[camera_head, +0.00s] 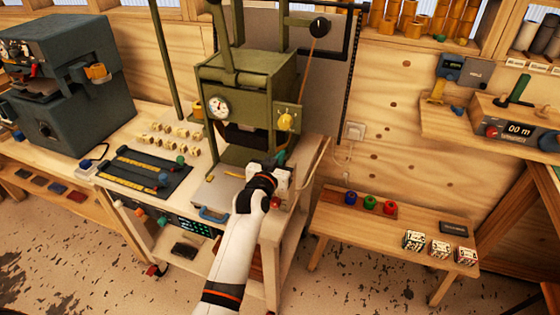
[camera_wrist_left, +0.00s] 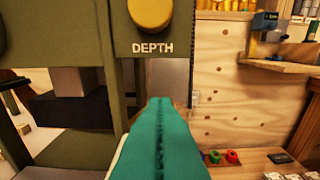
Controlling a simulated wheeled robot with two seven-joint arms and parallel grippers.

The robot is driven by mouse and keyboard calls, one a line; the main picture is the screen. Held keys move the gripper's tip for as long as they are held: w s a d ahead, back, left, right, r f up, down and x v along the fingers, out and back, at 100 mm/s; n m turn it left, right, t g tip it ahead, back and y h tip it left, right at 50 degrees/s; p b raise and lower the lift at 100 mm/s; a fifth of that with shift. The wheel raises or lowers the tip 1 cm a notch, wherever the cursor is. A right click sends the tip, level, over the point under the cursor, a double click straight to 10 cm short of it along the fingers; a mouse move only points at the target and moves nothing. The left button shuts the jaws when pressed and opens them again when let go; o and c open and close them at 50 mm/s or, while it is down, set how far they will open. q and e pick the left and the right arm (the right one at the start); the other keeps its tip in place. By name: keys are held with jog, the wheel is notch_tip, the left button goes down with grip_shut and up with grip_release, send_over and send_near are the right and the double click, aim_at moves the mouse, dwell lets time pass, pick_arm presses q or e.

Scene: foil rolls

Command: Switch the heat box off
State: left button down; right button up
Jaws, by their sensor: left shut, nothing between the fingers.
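The olive-green box (camera_head: 250,75) of the press on the bench carries a round dial gauge (camera_head: 218,106) and a yellow knob (camera_head: 285,122). In the left wrist view the yellow knob (camera_wrist_left: 150,12) sits above the word DEPTH on the green panel (camera_wrist_left: 128,75). I cannot make out a power switch. My left gripper (camera_head: 281,158) is shut and empty, below the yellow knob in the head view. Its teal fingers (camera_wrist_left: 160,140) are pressed together in the wrist view, apart from the knob. My right gripper is not in view.
A dark machine (camera_head: 65,100) stands at the left. Small yellowish blocks (camera_head: 168,137) and a dark rack (camera_head: 145,172) lie on the bench. A low table at the right holds coloured rolls (camera_head: 370,202) and patterned cubes (camera_head: 439,249). A wall outlet (camera_head: 355,131) is behind.

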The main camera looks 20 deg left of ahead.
pick_arm(q)
jog(key=shift+w+f, duration=0.1)
jog(key=shift+f, duration=0.9)
